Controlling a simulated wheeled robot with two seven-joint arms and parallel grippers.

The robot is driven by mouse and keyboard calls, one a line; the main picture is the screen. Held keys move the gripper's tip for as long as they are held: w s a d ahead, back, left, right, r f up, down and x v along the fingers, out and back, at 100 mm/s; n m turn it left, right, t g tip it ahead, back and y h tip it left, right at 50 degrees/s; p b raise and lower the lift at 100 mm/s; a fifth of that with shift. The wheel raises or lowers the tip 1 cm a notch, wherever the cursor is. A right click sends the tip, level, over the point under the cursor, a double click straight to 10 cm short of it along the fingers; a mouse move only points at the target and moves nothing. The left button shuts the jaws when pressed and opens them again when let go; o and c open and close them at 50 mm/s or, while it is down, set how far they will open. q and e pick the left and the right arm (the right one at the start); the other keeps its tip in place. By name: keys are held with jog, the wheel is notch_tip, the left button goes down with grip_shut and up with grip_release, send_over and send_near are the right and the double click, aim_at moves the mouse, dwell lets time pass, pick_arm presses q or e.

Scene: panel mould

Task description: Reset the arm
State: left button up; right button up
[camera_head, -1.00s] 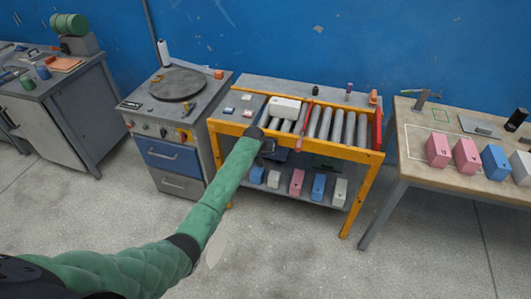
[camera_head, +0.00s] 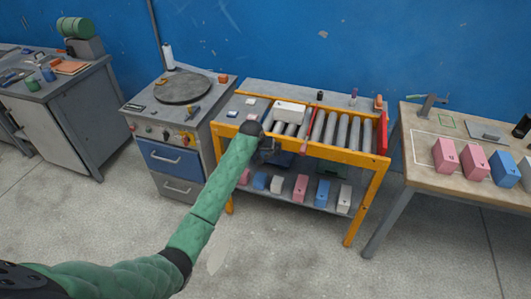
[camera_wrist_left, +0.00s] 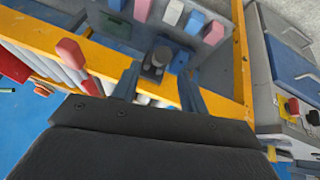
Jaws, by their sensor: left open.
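My left arm, in a green quilted sleeve, reaches from the lower left of the head view to the front of the yellow-framed roller table (camera_head: 330,152). My left gripper (camera_head: 268,150) is at that table's front rail, small and dark in the head view. In the left wrist view the left gripper (camera_wrist_left: 158,90) shows two blue-grey fingers spread apart. A dark round knob-like part (camera_wrist_left: 158,58) appears between them; I cannot tell whether it touches them. My right gripper is not in view.
A white block (camera_head: 290,111) sits on the rollers. Several coloured blocks stand on the shelf below. A machine with a round plate (camera_head: 182,87) stands left. A wooden-topped bench (camera_head: 425,165) with pink and blue blocks stands right. The front floor is clear.

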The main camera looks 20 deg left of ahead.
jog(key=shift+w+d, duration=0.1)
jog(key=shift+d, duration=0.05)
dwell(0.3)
pick_arm(q)
jog(key=shift+s+f, duration=0.1)
jog(key=shift+f, duration=0.05)
jog(key=s+d+f+m+g+b, duration=0.1)
jog(key=s+f, duration=1.1)
jog(key=f, duration=0.3)
jog(key=s+d+f+g+b, duration=0.1)
jog(key=s+f, duration=1)
jog(key=f, duration=0.5)
jog(key=s+d+f, duration=0.1)
jog(key=s+f, duration=0.5)
jog(key=s, duration=0.6)
jog(key=s+f+m+g+b, duration=0.1)
jog(key=s+f, duration=0.6)
jog(key=s, duration=0.5)
jog(key=s+d+f+m+g+y+b, duration=0.1)
jog(key=s+f, duration=0.6)
jog(key=s, duration=0.6)
jog(key=shift+d, duration=0.35)
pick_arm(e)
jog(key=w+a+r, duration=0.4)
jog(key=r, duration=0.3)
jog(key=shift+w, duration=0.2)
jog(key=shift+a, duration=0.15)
